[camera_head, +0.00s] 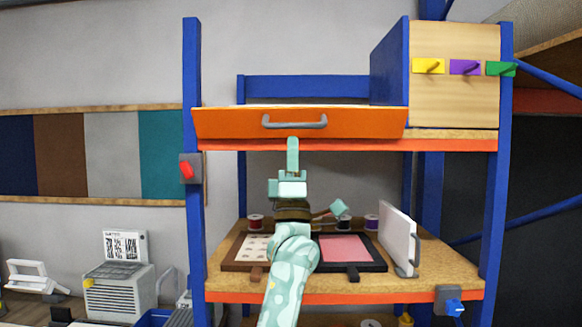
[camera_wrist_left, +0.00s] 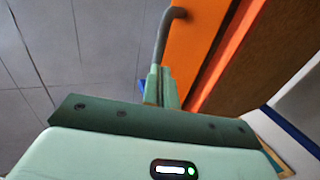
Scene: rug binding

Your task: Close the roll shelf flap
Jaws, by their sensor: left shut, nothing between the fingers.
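The roll shelf flap (camera_head: 230,123) is an orange panel across the upper shelf bay, with a grey bar handle (camera_head: 294,124) on its front. The panel looks slightly tilted; how far it stands open is hard to tell. My left gripper (camera_head: 292,143) points up just below the handle, in front of the flap's lower edge. Its fingers are shut with nothing between them. In the left wrist view, the fingertips (camera_wrist_left: 162,84) are close to the end of the grey handle (camera_wrist_left: 164,38), with the orange flap (camera_wrist_left: 190,35) beside it. My right gripper is not in view.
The blue-framed rack has a lower wooden shelf (camera_head: 450,272) with frames, spools and an upright white panel (camera_head: 398,238). Yellow, purple and green pegs (camera_head: 464,67) are on the wooden door at upper right. A red switch (camera_head: 187,169) is on the left post.

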